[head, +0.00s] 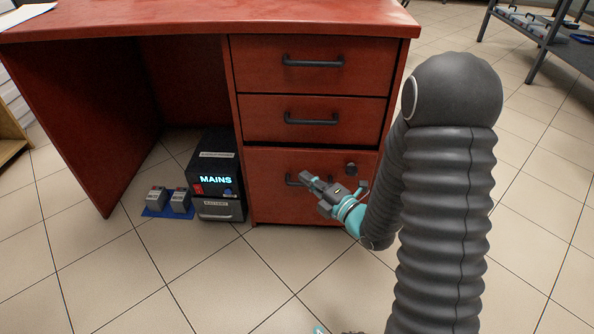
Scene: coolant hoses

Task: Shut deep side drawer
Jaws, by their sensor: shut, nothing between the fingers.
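A red desk (200,15) has a stack of drawers on its right side. The deep side drawer (275,205) is the lowest and tallest one. Its front looks flush or nearly flush with the drawers above; I cannot tell whether a small gap remains. Its dark bar handle (291,180) is partly hidden by my gripper (306,180).
Two upper drawers (310,65) look shut. A black box marked MAINS (217,178) stands left of the drawers, beside small grey blocks on a blue mat (153,213). A dark shelf rack (540,45) stands at the back right. The tiled floor in front is mostly clear.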

